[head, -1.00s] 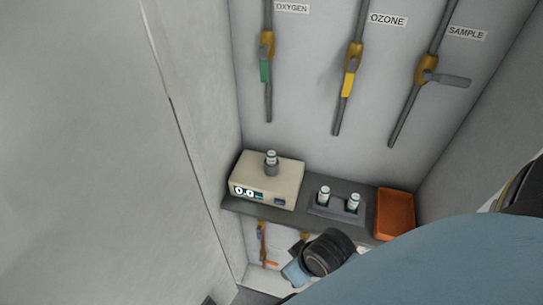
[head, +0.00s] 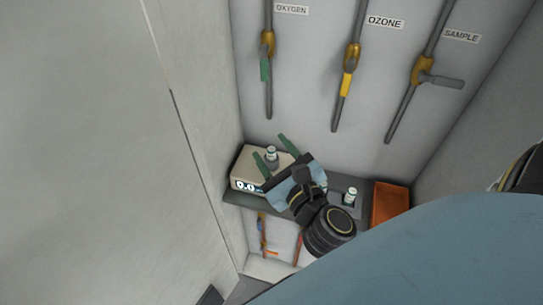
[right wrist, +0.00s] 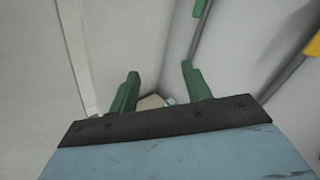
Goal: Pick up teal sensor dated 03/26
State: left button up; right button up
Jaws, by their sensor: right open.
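A small grey-and-white vial-like sensor with a teal tint (head: 271,153) stands upright on the beige instrument box (head: 241,183). A similar sensor (head: 350,195) stands in a dark holder on the shelf at right. Its neighbour there is hidden behind my right arm. No date is readable on any of them. My right gripper (head: 268,146) is open, its green fingers appearing on either side of the sensor on the box; I cannot tell whether they touch it. In the right wrist view, a small pale teal top (right wrist: 170,101) shows between the fingers. My left gripper is not in view.
The narrow grey shelf (head: 232,197) carries the box and an orange tray (head: 390,204) at right. Oxygen, ozone and sample pipes with valve handles (head: 347,85) run down the back wall. A plain wall stands close at left.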

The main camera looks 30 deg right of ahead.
aim_at(273, 155)
jog(key=s+d+f+m+g+h, duration=0.1)
jog(key=d+f+m+g+h, duration=0.15)
jog(key=f+m+g, duration=0.4)
jog(key=shift+m+t, duration=0.25)
jog(key=shift+t, duration=0.4)
jog(key=w+f, duration=0.1)
jog(key=w, duration=0.1)
jog(key=w+d+f, duration=0.1)
jog(key=f, duration=0.1)
jog(key=w+d+f, duration=0.1)
jog(key=w, duration=0.1)
jog(key=shift+w+d+f, duration=0.15)
jog(key=shift+w+f, duration=0.15)
jog(key=shift+a+p+x, duration=0.15)
jog(key=shift+p+x, duration=0.05)
jog(key=shift+x, duration=1.4)
jog(key=shift+a+p+x, duration=0.15)
jog(key=shift+p+x, duration=0.05)
jog(key=shift+x, duration=1.4)
grip_shut()
